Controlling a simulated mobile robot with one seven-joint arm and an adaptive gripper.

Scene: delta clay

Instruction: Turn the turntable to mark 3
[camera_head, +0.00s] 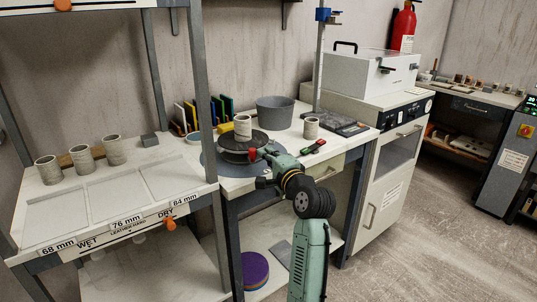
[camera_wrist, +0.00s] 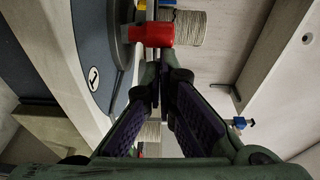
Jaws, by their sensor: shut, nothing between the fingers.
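The turntable (camera_head: 238,156) stands on the worktable, a dark grey disc over a wider blue-grey base plate. A grey clay cylinder (camera_head: 243,127) stands upright on it; a similar cylinder shows at the top of the wrist view (camera_wrist: 190,28). A red knob (camera_head: 253,154) sticks out from the disc's edge; it also shows in the wrist view (camera_wrist: 150,34). The base plate (camera_wrist: 90,40) carries a round mark "1" (camera_wrist: 93,78). Mark 3 cannot be made out. My gripper (camera_head: 266,156) is shut and empty, its tips close to the knob; contact cannot be told.
Another clay cylinder (camera_head: 311,128) and a red-and-green tool (camera_head: 314,147) lie to the right on the table. A grey bucket (camera_head: 275,112) and coloured upright boards (camera_head: 205,112) are behind. A shelf post (camera_head: 202,90) rises on the left.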

